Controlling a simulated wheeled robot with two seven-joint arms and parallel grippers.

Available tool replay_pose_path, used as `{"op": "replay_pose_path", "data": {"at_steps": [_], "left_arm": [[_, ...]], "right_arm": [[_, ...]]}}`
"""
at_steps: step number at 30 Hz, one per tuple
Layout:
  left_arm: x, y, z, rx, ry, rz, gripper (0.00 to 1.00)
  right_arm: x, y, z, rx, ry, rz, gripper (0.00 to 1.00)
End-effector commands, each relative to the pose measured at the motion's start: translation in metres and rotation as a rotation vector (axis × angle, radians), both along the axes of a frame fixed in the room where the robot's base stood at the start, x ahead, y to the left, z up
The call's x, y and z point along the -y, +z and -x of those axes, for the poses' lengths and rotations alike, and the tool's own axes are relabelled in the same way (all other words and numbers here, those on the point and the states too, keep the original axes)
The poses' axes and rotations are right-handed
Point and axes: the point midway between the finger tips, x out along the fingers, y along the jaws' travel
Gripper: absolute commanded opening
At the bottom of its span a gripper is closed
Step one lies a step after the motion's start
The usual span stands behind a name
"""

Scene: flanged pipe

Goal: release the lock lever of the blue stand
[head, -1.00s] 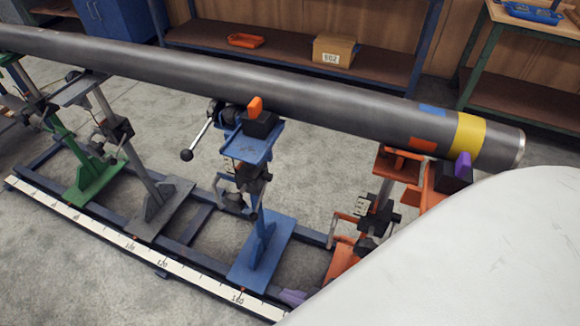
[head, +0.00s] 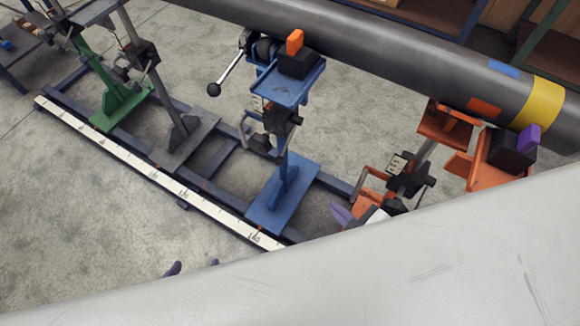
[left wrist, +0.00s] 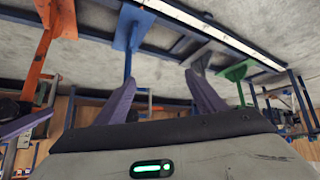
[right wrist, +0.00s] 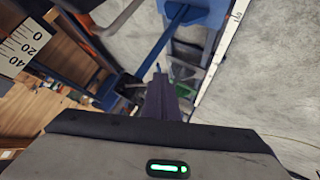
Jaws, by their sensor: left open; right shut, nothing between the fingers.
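The blue stand (head: 283,172) is upright under the pipe (head: 400,52) in the head view. A rod with a black ball knob (head: 214,89) slants down-left from its top. An orange tab (head: 295,42) rises from a black block on its top plate; I cannot tell which part is the lock lever. My left gripper (head: 193,266) shows only purple fingertips beyond the scale rail, apart from the stand; its fingers are spread and empty in the left wrist view (left wrist: 160,76). My right gripper (head: 340,213) is right of the blue base, by the orange stand; it is shut and empty in the right wrist view (right wrist: 158,85).
The orange stand (head: 440,120) is close to the right, with a purple tab (head: 530,137) on a black block. Grey (head: 183,135) and green (head: 122,100) stands are to the left. A white scale (head: 150,170) runs along the floor rail. Open floor lies left of it.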

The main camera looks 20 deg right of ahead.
Motion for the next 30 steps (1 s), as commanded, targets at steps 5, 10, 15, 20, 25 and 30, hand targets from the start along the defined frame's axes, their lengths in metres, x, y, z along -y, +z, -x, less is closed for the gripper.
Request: {"op": "replay_pose_path", "data": {"at_steps": [5,10,15,20,25,30], "left_arm": [[0.005,-0.036,-0.005,0.012,-0.008,0.009,0.64],[0.013,-0.055,-0.009,0.025,-0.02,0.019,0.64],[0.015,-0.072,-0.009,0.026,-0.029,0.02,0.64],[0.016,-0.074,-0.01,0.029,-0.033,0.019,0.64],[0.016,-0.074,-0.01,0.03,-0.035,0.019,0.64],[0.016,-0.072,-0.011,0.032,-0.035,0.02,0.64]], "right_arm": [[0.008,0.002,-0.068,0.377,0.503,0.772,0.0],[-0.011,-0.001,-0.104,0.701,0.981,1.576,0.0],[-0.021,-0.028,-0.117,0.923,1.373,2.252,0.0],[-0.019,-0.046,-0.121,-0.984,-1.528,-2.504,0.0],[-0.016,-0.052,-0.122,-0.931,-1.469,-2.402,0.0],[-0.016,-0.051,-0.122,-0.93,-1.468,-2.4,0.0]]}}
